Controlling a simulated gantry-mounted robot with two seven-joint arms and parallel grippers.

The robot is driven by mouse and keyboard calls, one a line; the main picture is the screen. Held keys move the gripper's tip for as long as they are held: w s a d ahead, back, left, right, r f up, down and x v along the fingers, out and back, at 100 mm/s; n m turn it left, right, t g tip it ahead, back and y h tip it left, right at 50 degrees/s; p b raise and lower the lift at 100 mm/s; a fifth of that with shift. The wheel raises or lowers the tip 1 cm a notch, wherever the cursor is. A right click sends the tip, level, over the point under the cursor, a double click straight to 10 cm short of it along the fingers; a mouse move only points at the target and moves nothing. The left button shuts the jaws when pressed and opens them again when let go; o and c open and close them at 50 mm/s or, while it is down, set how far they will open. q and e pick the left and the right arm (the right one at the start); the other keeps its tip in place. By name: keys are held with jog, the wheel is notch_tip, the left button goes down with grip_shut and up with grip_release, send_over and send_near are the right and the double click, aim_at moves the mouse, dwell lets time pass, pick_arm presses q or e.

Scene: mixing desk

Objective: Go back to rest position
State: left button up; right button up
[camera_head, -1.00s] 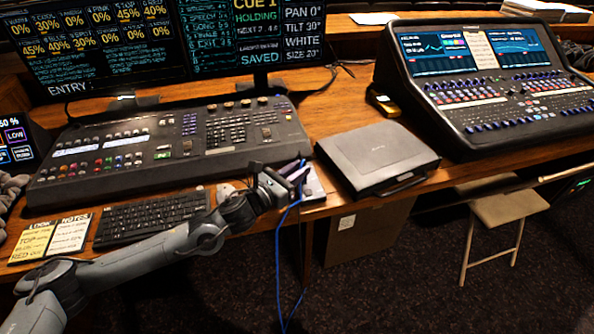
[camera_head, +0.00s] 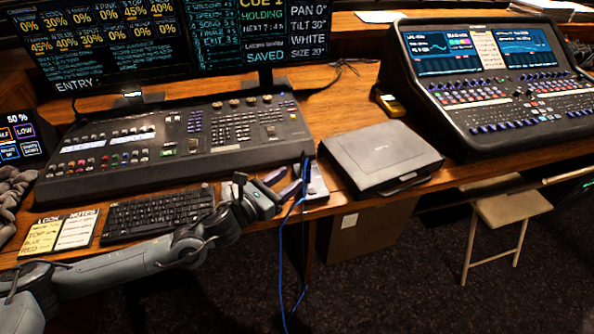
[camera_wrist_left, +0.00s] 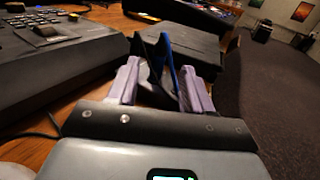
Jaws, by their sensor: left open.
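My left gripper (camera_head: 286,182) is over the desk's front edge, just in front of the lighting console (camera_head: 175,142). Its pale purple fingers are apart. In the left wrist view the gripper (camera_wrist_left: 160,82) is open, and a blue cable (camera_wrist_left: 172,65) and a dark one stand upright just beyond or between the fingertips; I cannot tell whether they touch. In the head view the blue cable (camera_head: 280,250) hangs from the desk edge to the floor. My left arm reaches in from the lower left. My right gripper is not in view.
A keyboard (camera_head: 158,212) and note cards (camera_head: 77,228) lie left of the gripper. A closed dark case (camera_head: 380,157) sits to its right, and a sound mixer (camera_head: 510,95) stands farther right. A folding stool (camera_head: 510,210) stands on the floor.

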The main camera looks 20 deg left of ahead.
pick_arm(q)
jog(key=v, duration=0.5)
jog(key=shift+s+p, duration=0.1)
jog(key=shift+p, duration=0.25)
jog(key=s+d+f+n+g+y+p, duration=0.25)
jog(key=s+d+n, duration=0.2)
jog(key=n, duration=0.55)
jog(key=s+d+f+n+g+y+p, duration=0.2)
jog(key=s+d+n+p, duration=0.25)
jog(key=n, duration=0.45)
jog(key=s+a+f+n+g+y+p, duration=0.1)
jog(key=s+a+n+g+p, duration=0.25)
jog(key=s+n, duration=0.65)
jog(key=s+a+f+n+g+y+p, duration=0.15)
jog(key=s+n+g, duration=0.35)
jog(key=s+n, duration=0.55)
notch_tip(320, 180, up, 37)
jog(key=m+p, duration=0.1)
jog(key=p, duration=3.6)
jog(key=shift+a, duration=0.35)
jog(key=shift+w+f, duration=0.1)
